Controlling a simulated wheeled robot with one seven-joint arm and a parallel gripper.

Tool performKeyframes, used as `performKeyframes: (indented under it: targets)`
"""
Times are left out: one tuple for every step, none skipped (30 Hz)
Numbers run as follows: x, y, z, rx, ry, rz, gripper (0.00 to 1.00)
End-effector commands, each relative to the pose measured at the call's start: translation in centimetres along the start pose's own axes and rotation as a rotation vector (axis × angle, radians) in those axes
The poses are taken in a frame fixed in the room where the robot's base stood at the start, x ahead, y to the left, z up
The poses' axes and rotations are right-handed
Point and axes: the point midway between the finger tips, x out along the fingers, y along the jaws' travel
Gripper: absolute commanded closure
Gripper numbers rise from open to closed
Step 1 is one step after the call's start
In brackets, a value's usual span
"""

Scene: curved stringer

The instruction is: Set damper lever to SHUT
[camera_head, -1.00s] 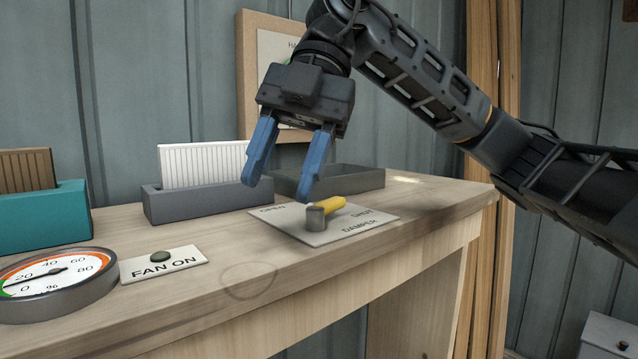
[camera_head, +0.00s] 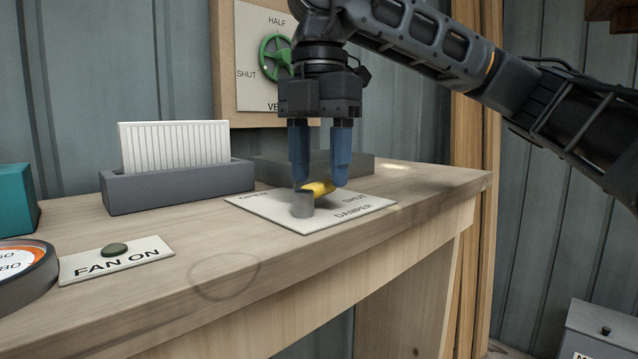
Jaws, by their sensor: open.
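The damper plate (camera_head: 270,207) lies on the bench, with OPEN at its left and SHUT and DAMPER at its right. Its lever has a grey round pivot (camera_head: 302,204) and a yellow handle (camera_head: 318,188) that points back and right, partly hidden by the fingers. My gripper (camera_head: 320,182) points down over the handle with its blue fingers open. One finger is on each side of the yellow handle in this view. I cannot tell whether either finger touches it.
Behind the plate stand a grey tray (camera_head: 362,165) and a grey holder (camera_head: 180,188) with a white ribbed panel (camera_head: 175,146). A green valve wheel (camera_head: 268,58) is on the wall board. A FAN ON plate (camera_head: 85,266) and a gauge (camera_head: 42,275) are at front left.

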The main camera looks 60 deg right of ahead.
Motion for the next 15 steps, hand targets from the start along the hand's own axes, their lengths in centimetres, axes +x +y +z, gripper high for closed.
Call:
performKeyframes:
  targets:
    - [0.66,-0.01,-0.03,-0.001,0.001,0.000,0.49]
    - [0.84,0.00,-0.02,-0.001,0.001,0.000,0.49]
    - [1.01,0.01,-0.02,0.000,0.001,0.000,0.49]
    - [1.10,0.01,-0.01,0.000,0.001,0.001,0.49]
    - [1.15,0.01,-0.01,0.000,0.000,0.001,0.49]
    - [1.19,0.02,-0.01,0.000,0.000,0.001,0.49]
    - [1.19,0.02,-0.01,0.000,0.000,0.001,0.49]
    - [1.19,0.02,-0.01,0.000,0.000,0.001,0.49]
    - [1.17,0.02,-0.01,0.000,0.000,0.001,0.49]
    - [1.16,0.02,-0.01,0.000,0.000,0.001,0.49]
    - [1.15,0.01,-0.01,0.000,0.000,0.001,0.49]
    - [1.15,0.01,-0.01,0.000,0.000,0.001,0.49]
    - [1.15,0.01,-0.01,0.000,0.000,0.001,0.50]
    - [1.15,0.01,-0.01,0.000,0.000,0.001,0.53]
    - [1.14,0.01,-0.01,0.000,0.000,0.001,0.57]
